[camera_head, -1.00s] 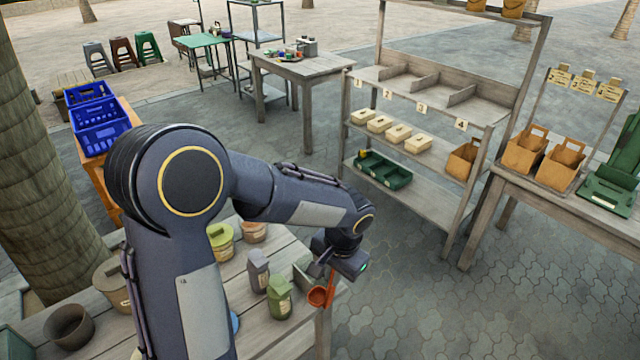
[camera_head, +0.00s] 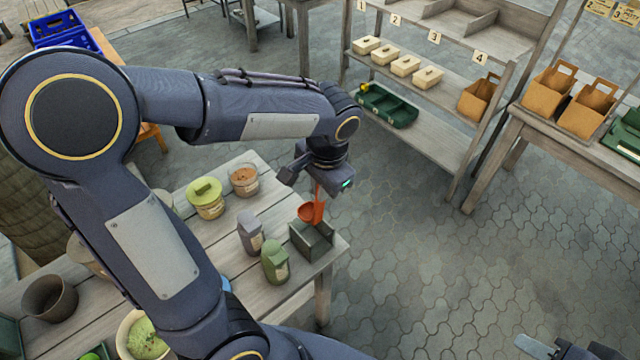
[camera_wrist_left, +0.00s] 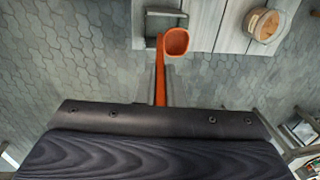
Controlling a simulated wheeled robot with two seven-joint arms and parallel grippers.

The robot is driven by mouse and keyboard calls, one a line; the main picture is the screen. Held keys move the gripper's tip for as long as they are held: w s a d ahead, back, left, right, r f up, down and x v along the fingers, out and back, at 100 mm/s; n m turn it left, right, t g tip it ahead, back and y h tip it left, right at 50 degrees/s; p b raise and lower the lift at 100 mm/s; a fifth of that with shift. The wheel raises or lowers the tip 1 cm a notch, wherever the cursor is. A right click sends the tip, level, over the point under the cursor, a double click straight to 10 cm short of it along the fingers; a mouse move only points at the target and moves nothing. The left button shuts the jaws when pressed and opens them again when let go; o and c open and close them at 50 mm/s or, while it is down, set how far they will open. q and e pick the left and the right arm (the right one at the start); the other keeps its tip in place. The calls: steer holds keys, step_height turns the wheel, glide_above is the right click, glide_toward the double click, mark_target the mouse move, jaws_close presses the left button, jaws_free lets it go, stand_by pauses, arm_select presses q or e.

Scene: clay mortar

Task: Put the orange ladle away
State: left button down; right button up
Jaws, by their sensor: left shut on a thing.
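The orange ladle (camera_head: 309,212) hangs bowl-down from my left gripper (camera_head: 318,184), which is shut on its handle. The bowl appears just above or at the back rim of a small grey-green open box (camera_head: 313,243) at the table's right corner. I cannot tell whether they touch. In the left wrist view the ladle's bowl (camera_wrist_left: 176,41) overlaps the edge of the box (camera_wrist_left: 152,28), and the handle runs back to the jaws. My right gripper (camera_head: 562,348) is partly in view at the bottom right, cut off by the frame, away from the table.
The wooden table (camera_head: 290,290) also bears a grey container (camera_head: 250,234), a green container (camera_head: 275,263), a green-lidded jar (camera_head: 205,198) and a brown-filled jar (camera_head: 243,180). A shelf with a green tray (camera_head: 387,105) stands behind. The paved floor to the right is clear.

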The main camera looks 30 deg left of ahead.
mark_target(320, 217)
arm_select(q)
steer(key=shift+f+b, duration=3.9)
steer(key=shift+f, duration=1.35)
steer(key=c, duration=1.5)
jaws_free()
steer(key=shift+o, duration=0.2)
steer(key=shift+r, duration=0.1)
step_height(320, 217, up, 8)
steer(key=d, duration=0.1)
steer(key=shift+s+p, duration=0.25)
steer(key=shift+p, duration=0.05)
